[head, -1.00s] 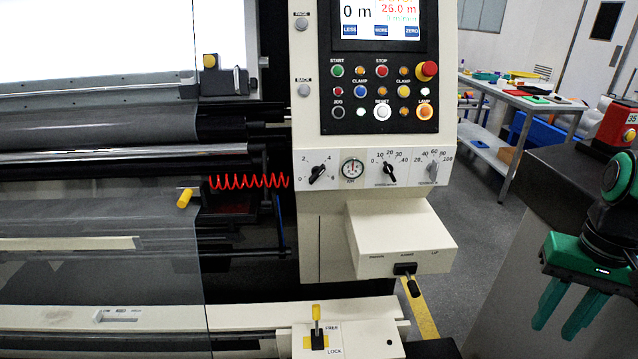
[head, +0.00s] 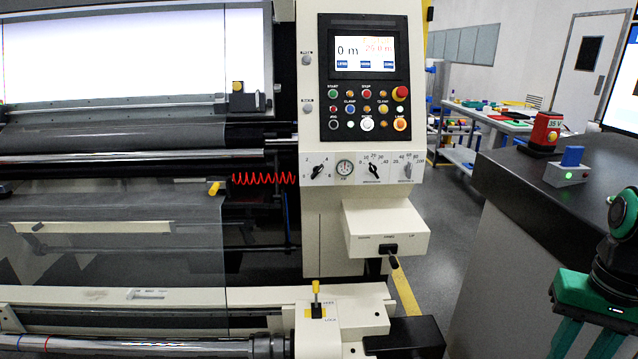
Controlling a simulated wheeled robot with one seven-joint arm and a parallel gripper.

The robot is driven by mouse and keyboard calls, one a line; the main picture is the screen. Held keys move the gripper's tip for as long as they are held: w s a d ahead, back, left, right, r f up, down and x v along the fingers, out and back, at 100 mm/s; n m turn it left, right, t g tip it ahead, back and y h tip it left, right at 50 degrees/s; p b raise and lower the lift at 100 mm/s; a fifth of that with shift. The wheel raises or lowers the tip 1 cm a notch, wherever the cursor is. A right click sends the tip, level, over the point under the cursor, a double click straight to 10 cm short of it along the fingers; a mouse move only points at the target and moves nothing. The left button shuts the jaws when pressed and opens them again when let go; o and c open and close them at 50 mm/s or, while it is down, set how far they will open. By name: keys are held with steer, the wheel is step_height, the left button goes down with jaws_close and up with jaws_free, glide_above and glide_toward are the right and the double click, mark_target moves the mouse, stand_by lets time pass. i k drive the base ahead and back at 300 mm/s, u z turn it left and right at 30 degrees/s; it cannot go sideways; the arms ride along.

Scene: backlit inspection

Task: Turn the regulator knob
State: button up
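A white strip on the machine's front carries three knobs. The left black knob (head: 318,171) has a scale from 0 to 6 and sits beside a round pressure gauge (head: 344,169); it looks like the regulator knob. Its pointer slants up to the right. A middle black knob (head: 373,170) and a grey knob (head: 408,170) are to the right of the gauge. My green gripper (head: 586,345) is at the lower right edge, far from the knobs, with its fingers apart and empty. Its fingertips are cut off by the frame.
A dark-topped counter (head: 505,190) with a red device (head: 546,132) stands between the machine and my arm's side. A cream box (head: 387,228) with a black lever juts out below the knobs. Grey floor is open between machine and counter.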

mark_target(316, 169)
steer(key=z, duration=2.6)
steer(key=k, duration=0.9)
steer(key=u, duration=2.1)
steer(key=i, duration=0.75)
